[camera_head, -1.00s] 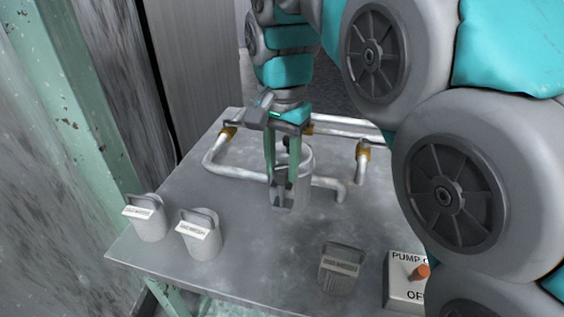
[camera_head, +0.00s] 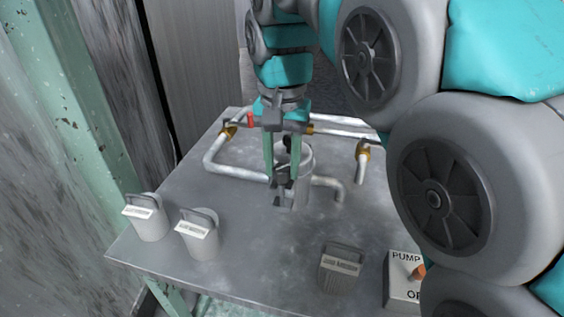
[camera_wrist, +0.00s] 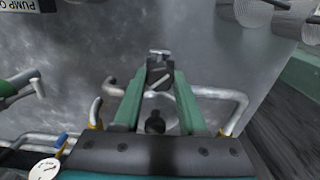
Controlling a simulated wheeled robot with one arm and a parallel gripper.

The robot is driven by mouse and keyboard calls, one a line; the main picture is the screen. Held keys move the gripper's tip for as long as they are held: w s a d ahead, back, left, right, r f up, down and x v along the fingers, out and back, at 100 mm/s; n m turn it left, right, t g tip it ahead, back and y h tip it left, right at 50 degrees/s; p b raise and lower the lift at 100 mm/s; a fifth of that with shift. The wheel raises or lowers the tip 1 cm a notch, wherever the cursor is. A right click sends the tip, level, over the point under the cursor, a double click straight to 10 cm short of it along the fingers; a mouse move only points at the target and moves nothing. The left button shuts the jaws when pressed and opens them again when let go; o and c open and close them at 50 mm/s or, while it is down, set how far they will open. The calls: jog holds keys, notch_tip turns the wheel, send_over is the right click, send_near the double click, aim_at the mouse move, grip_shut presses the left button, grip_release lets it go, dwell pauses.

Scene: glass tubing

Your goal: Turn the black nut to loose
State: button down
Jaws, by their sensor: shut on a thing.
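My gripper (camera_head: 282,178) points down over the middle of the metal table, with its green fingers in front of a grey cylindrical vessel (camera_head: 307,175). It is shut on a small dark part, which looks like the black nut (camera_wrist: 159,76), between its fingertips in the wrist view. In the head view the dark piece (camera_head: 282,174) is small and partly covered by the fingers. A round black knob (camera_wrist: 155,123) shows between the fingers, nearer the palm.
Bent grey pipes (camera_head: 215,160) with brass joints run behind and beside the vessel. Two grey labelled canisters (camera_head: 147,220) stand at the front left. A darker one (camera_head: 340,270) and the pump switch box (camera_head: 400,292) with an orange knob stand at the front right.

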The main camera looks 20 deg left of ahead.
aim_at(282, 168)
jog(key=shift+n, duration=1.2)
jog(key=c, duration=0.7)
grip_release()
jog(key=shift+c, duration=0.2)
jog(key=shift+w+r, duration=0.1)
jog(key=shift+r, duration=0.65)
notch_tip(282, 168, up, 6)
jog(key=shift+r+p, duration=0.25)
jog(key=shift+p, duration=0.9)
jog(key=shift+f, duration=0.1)
